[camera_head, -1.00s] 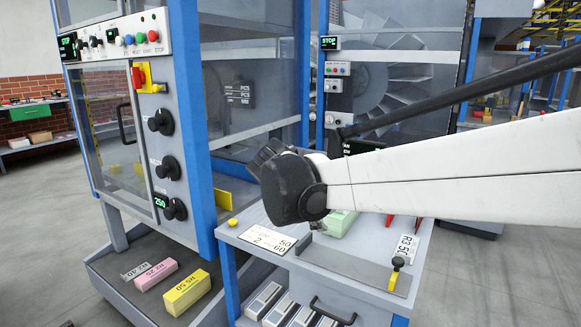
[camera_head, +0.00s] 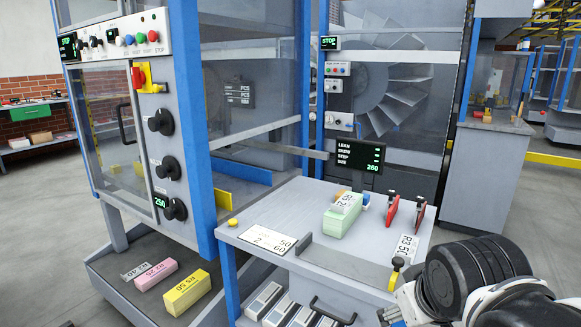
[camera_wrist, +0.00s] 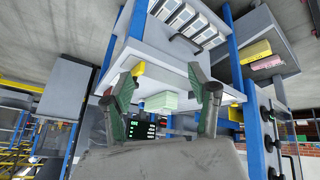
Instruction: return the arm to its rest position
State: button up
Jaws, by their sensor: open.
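My gripper (camera_wrist: 161,77) shows in the wrist view with its two fingers spread apart and nothing between them. That view is upside down. Part of my arm fills the lower right corner of the head view; the fingers cannot be made out there. The workbench (camera_head: 270,215) with the grey top stands left of the arm, and the arm is apart from the items on it. A green block (camera_head: 341,222) with a white label lies on the bench top. The green block also shows between the fingers in the wrist view (camera_wrist: 160,102), farther off.
Pink (camera_head: 156,274) and yellow (camera_head: 187,292) blocks lie on a low shelf. A tall blue-framed machine (camera_head: 190,110) stands left. Open floor lies right.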

jog(key=s+f+m, duration=0.2)
jog(key=s, duration=0.2)
notch_tip(320, 180, up, 13)
jog(key=p, duration=1.3)
jog(key=shift+w+d+m+y, duration=0.15)
jog(key=shift+m+y, duration=0.15)
jog(key=shift+y, duration=0.1)
jog(key=shift+f, duration=0.15)
